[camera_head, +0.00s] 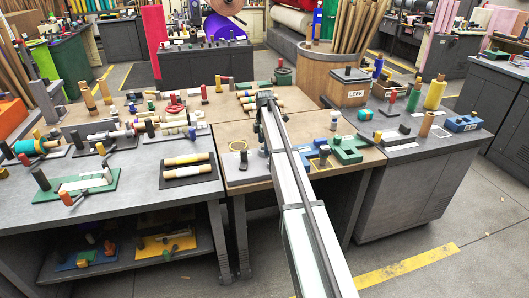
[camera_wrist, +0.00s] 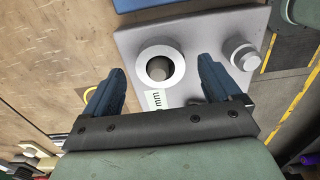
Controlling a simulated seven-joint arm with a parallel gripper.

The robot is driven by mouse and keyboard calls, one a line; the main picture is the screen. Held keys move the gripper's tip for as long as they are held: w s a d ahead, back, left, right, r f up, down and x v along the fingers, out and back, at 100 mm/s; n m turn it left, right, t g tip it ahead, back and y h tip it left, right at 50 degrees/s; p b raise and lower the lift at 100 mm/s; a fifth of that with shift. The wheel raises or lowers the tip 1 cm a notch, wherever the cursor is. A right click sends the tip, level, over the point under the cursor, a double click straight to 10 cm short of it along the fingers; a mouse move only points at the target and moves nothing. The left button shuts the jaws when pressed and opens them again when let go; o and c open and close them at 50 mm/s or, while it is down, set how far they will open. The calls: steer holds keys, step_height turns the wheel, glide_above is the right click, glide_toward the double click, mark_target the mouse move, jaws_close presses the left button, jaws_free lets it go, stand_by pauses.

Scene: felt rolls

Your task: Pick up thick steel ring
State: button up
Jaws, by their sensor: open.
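A thick light-grey steel ring (camera_wrist: 146,54) lies on a grey plate (camera_wrist: 200,42) in the wrist view. A grey round shape shows inside its hole; I cannot tell whether it is a post. My gripper (camera_wrist: 162,68) is open, with one dark blue finger left of the ring and the other right of it. Both fingers appear apart from the ring, and nothing is held. In the head view my arm reaches over the middle table; I cannot make out the ring there.
A grey knobbed post (camera_wrist: 243,57) stands on the plate just right of the right finger. A white label (camera_wrist: 156,100) lies below the ring. Bare wooden tabletop (camera_wrist: 50,60) is at the left. In the head view, green blocks (camera_head: 347,150) stand right of my arm.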

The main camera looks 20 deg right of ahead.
step_height(320, 180, down, 2)
steer(key=shift+f, duration=0.25)
jaws_close()
steer(key=shift+r, duration=5.3)
steer(key=shift+r, duration=0.25)
steer(key=shift+f, duration=0.1)
steer(key=shift+f, duration=0.9)
